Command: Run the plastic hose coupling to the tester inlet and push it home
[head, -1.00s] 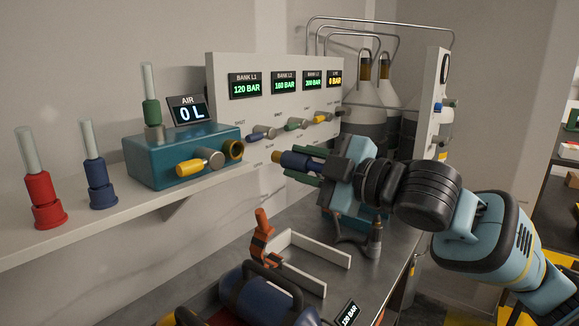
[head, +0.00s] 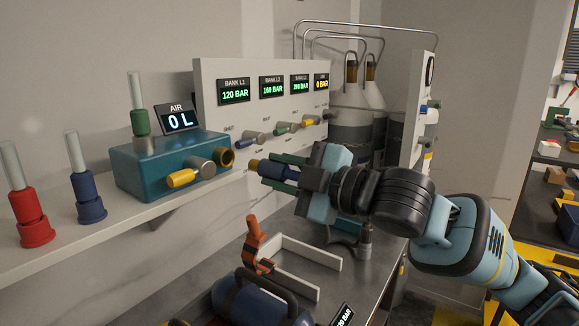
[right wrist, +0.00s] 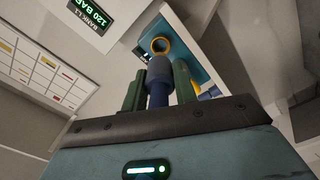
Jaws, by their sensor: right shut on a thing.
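The tester is a teal box (head: 150,170) on the white shelf, with a brass-ringed inlet (head: 227,157) on its right end. The inlet ring also shows in the right wrist view (right wrist: 160,46). A gap remains between tip and ring in the head view. In the right wrist view the coupling (right wrist: 159,78) stands between the green fingers, its end just below the ring. My left gripper is not in view.
A yellow-ended valve (head: 188,177) sticks out of the tester's front near the inlet. The bank panel (head: 205,90) with several coloured valves stands behind. Red (head: 30,218) and blue (head: 87,190) fittings with clear tubes stand at left. An orange clamp (head: 254,240) is below.

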